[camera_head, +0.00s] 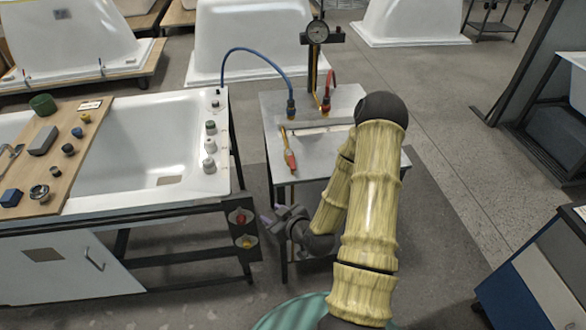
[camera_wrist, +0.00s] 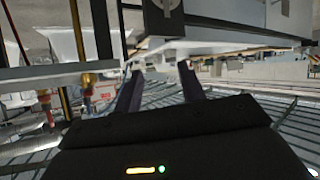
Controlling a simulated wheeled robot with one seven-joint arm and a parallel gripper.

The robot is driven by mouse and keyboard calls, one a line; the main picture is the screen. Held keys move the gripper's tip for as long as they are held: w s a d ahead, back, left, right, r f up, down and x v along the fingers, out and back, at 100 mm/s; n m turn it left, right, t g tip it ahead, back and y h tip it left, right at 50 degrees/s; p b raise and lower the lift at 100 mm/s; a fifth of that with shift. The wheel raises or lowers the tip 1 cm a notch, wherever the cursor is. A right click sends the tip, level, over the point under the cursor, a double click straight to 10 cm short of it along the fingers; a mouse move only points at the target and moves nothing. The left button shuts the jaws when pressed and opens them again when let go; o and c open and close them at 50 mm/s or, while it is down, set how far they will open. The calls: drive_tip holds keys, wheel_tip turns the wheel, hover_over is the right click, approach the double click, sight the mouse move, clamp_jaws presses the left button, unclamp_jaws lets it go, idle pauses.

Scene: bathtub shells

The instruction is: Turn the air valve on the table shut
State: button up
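The metal table (camera_head: 345,172) stands in the middle of the head view. At its back are a brass fitting with a blue hose (camera_head: 291,106) and a brass fitting with a red hose (camera_head: 325,104). A red-and-yellow handled piece (camera_head: 289,152) lies nearer the front left. I cannot tell for certain which part is the air valve. My gripper (camera_head: 274,214) is low beside the table's front left leg, below the tabletop. In the wrist view my gripper (camera_wrist: 160,86) has its two fingers apart with nothing between them. Red-and-brass fittings (camera_wrist: 88,82) show at the left there.
A wooden board (camera_head: 70,150) of parts lies across the tub. Floor right of the table is clear.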

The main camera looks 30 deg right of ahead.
drive_tip(key=s+d+r+m+t+h, duration=0.1)
drive_tip(key=s+d+m+t+h, duration=0.2)
drive_tip(key=d+m+t+h, duration=0.2)
drive_tip(key=d+m+h, duration=0.2)
drive_tip(key=d+h, duration=0.1)
drive_tip(key=shift+b, duration=0.35)
drive_tip(key=b, duration=0.6)
approach(293, 167)
drive_tip(key=x, duration=0.3)
drive_tip(key=f+p+x, duration=0.1)
drive_tip(key=x, duration=0.3)
drive_tip(key=p+x, duration=0.1)
drive_tip(key=x, duration=0.3)
drive_tip(key=shift+w+d+f, duration=0.1)
drive_tip(key=shift+f, duration=0.1)
